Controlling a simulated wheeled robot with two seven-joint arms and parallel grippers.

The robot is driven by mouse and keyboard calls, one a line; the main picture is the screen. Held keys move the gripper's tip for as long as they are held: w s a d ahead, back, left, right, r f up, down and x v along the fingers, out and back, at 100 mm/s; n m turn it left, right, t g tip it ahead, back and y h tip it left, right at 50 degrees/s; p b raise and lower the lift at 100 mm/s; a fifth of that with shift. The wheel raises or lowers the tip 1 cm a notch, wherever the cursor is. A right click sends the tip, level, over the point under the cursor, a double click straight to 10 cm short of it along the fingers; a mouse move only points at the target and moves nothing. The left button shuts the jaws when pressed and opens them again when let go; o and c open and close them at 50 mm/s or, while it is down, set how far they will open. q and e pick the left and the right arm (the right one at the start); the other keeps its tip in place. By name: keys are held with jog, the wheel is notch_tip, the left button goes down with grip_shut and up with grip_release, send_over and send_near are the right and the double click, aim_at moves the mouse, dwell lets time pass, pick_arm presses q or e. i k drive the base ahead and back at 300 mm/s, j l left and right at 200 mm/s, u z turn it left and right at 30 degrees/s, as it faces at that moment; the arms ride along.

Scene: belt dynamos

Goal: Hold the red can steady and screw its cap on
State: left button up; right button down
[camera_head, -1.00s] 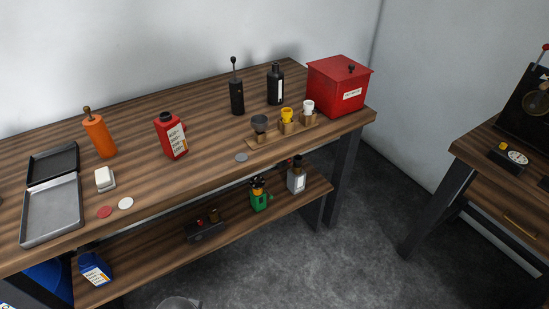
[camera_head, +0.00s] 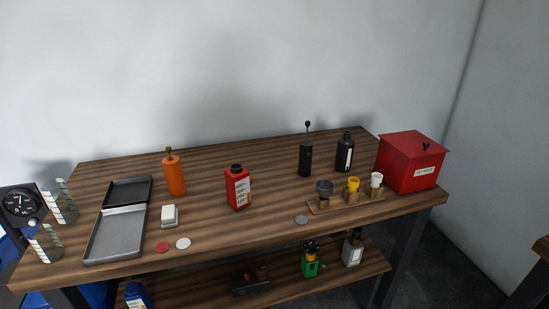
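The red can (camera_head: 238,189) stands upright near the middle of the wooden workbench (camera_head: 270,222), with a paper label on its front and a dark neck on top. Its cap cannot be identified for sure; a red disc (camera_head: 163,247), a pale disc (camera_head: 183,243) and a grey disc (camera_head: 301,220) lie flat on the bench near its front edge.
Left of the can are an orange bottle (camera_head: 174,174), a white block (camera_head: 169,215) and an open metal tray (camera_head: 116,236). To the right are a black grinder-like cylinder (camera_head: 305,158), a black bottle (camera_head: 345,154), a wooden rack (camera_head: 345,202) and a red box (camera_head: 411,163). A lower shelf (camera_head: 215,294) holds more containers.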

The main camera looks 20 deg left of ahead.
aim_at(238, 182)
jog(key=i+l+u, duration=0.15)
jog(key=u, duration=0.2)
jog(key=i+l+u, duration=0.1)
jog(key=l+u, duration=0.6)
jog(key=i+l+z, duration=0.15)
jog(key=l, duration=0.2)
jog(key=l+z, duration=0.15)
jog(key=l, duration=0.2)
jog(key=i+l+z, duration=0.15)
jog(key=l, duration=0.2)
